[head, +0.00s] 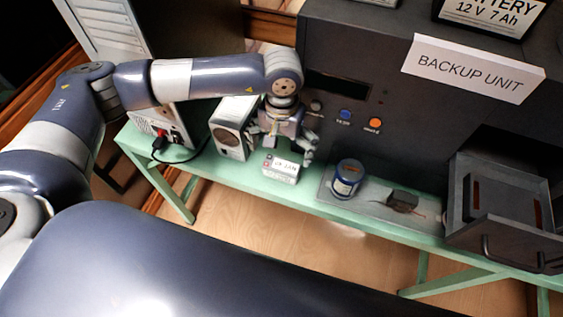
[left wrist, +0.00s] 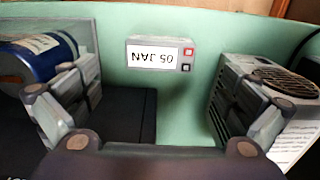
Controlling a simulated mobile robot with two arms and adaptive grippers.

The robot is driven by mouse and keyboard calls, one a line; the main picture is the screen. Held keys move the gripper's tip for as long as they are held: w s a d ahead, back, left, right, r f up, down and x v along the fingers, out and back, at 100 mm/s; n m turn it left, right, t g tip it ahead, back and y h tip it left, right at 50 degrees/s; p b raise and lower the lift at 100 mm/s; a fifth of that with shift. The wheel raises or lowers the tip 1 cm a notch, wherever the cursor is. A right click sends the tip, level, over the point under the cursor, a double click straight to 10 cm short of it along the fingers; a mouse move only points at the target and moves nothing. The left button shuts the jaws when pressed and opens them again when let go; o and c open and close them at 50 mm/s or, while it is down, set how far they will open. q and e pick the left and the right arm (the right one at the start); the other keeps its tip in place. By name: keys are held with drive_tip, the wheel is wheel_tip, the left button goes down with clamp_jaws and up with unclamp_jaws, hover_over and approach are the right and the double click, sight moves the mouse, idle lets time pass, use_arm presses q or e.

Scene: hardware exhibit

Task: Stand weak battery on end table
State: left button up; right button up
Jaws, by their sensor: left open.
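A small grey battery (head: 281,169) with a white date label stands on the green table (head: 375,226). In the left wrist view the battery (left wrist: 145,68) shows a label reading "05 JAN" upside down, with a red and a black terminal beside it. My left gripper (head: 284,148) is open just behind and above the battery in the head view. In the left wrist view its fingers (left wrist: 155,105) are spread wide with nothing between them, and the battery lies beyond them. I cannot tell whether this is the weak battery. No end table can be identified. My right gripper is not in view.
A white-grey box with a round grille (head: 231,128) stands close left of the gripper. A blue can (head: 347,177) and a small dark part (head: 403,200) sit on a grey mat to the right. The backup unit (head: 420,105) rises behind; an open drawer (head: 505,230) juts out right.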

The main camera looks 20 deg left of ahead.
sight(282, 166)
use_arm(q)
wheel_tip(282, 166, up, 3)
drive_tip(key=shift+r, duration=0.15)
drive_tip(key=shift+s, duration=0.1)
idle(0.5)
